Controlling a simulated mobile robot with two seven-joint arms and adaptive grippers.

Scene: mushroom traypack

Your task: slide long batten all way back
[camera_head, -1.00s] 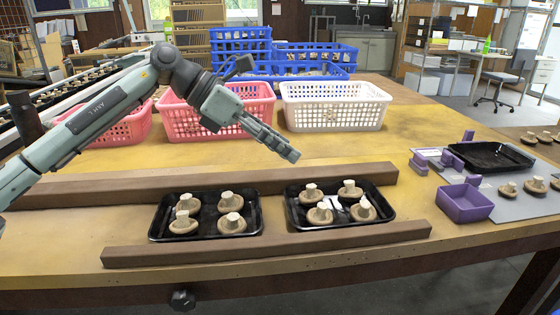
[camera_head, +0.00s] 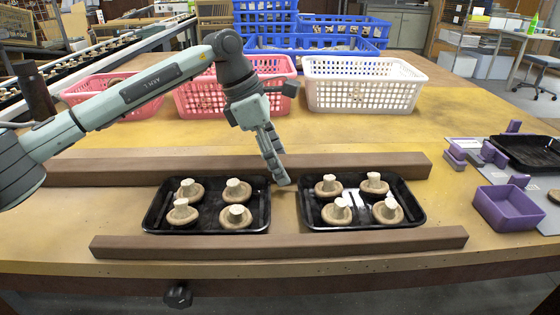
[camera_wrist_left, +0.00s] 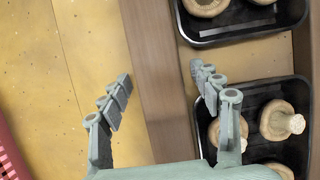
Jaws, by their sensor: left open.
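The long brown batten (camera_head: 350,165) lies across the yellow table behind two black trays; it also runs through the left wrist view (camera_wrist_left: 150,60). My left gripper (camera_head: 277,172) points down at the batten, near the gap between the trays. In the left wrist view the gripper (camera_wrist_left: 163,85) is open, with one finger on the table side of the batten and the other on the tray side. Nothing is held. Contact with the batten cannot be told. My right gripper is not seen.
The left tray (camera_head: 265,218) and right tray (camera_head: 420,212) hold several mushrooms. A front batten (camera_head: 280,243) lies along the near edge. Behind are a pink basket (camera_head: 205,98) and a white basket (camera_head: 362,92), with bare table before them. A purple bin (camera_head: 507,208) stands right.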

